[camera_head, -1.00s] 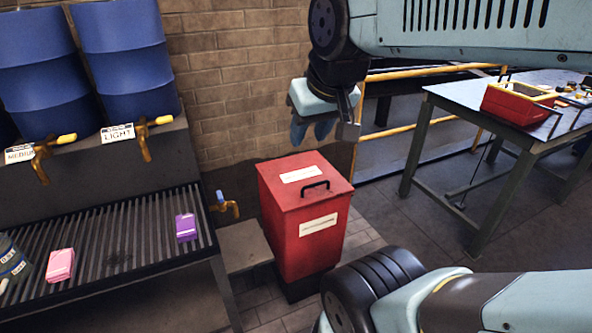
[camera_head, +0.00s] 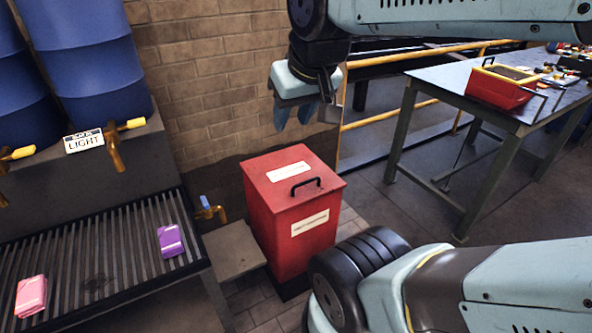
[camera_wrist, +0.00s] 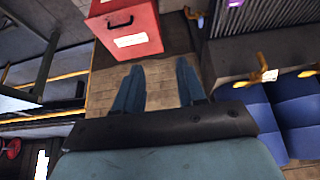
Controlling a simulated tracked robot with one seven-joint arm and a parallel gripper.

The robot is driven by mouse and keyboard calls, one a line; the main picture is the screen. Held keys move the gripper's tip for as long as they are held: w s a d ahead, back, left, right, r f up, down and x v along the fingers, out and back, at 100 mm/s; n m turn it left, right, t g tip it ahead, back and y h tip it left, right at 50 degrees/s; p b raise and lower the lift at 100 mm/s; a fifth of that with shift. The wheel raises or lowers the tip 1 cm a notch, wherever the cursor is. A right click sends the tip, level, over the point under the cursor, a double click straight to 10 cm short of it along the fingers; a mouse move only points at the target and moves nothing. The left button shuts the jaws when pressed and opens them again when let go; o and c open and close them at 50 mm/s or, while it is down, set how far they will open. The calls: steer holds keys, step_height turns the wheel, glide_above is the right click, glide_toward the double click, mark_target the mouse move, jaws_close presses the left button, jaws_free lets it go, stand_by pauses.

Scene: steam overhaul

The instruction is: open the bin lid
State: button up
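The red bin (camera_head: 290,235) stands on the floor against the brick wall, its lid (camera_head: 292,178) shut. A black bar handle (camera_head: 306,187) sits near the lid's front edge, and white labels are on the lid and front. My gripper (camera_head: 294,118) hangs above and behind the bin, its fingers pointing down and apart from the lid. In the wrist view my gripper (camera_wrist: 159,72) has its two blue fingers spread with nothing between them. The bin (camera_wrist: 130,28) and its handle (camera_wrist: 112,22) show at the top of that view, beyond the fingertips.
A grated bench (camera_head: 110,250) with pink and purple packs stands at the left, below blue drums (camera_head: 100,65). A brass tap (camera_head: 210,210) is beside the bin.

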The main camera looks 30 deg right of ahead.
steer(key=w+d+f+m+g+y, duration=0.15)
steer(key=w+f+m, duration=0.25)
steer(key=w, duration=0.5)
steer(key=m+g+h, duration=0.2)
steer(key=m, duration=1.2)
glide_above(307, 181)
steer(key=s, duration=0.3)
step_height(307, 181, down, 22)
steer(key=shift+y, duration=0.25)
steer(key=w+f, duration=0.1)
steer(key=f, duration=0.8)
steer(key=w+f, duration=0.1)
steer(key=f, duration=0.3)
steer(key=shift+w+f, duration=0.25)
steer(key=shift+w, duration=0.1)
steer(key=shift+c, duration=0.5)
jaws_close()
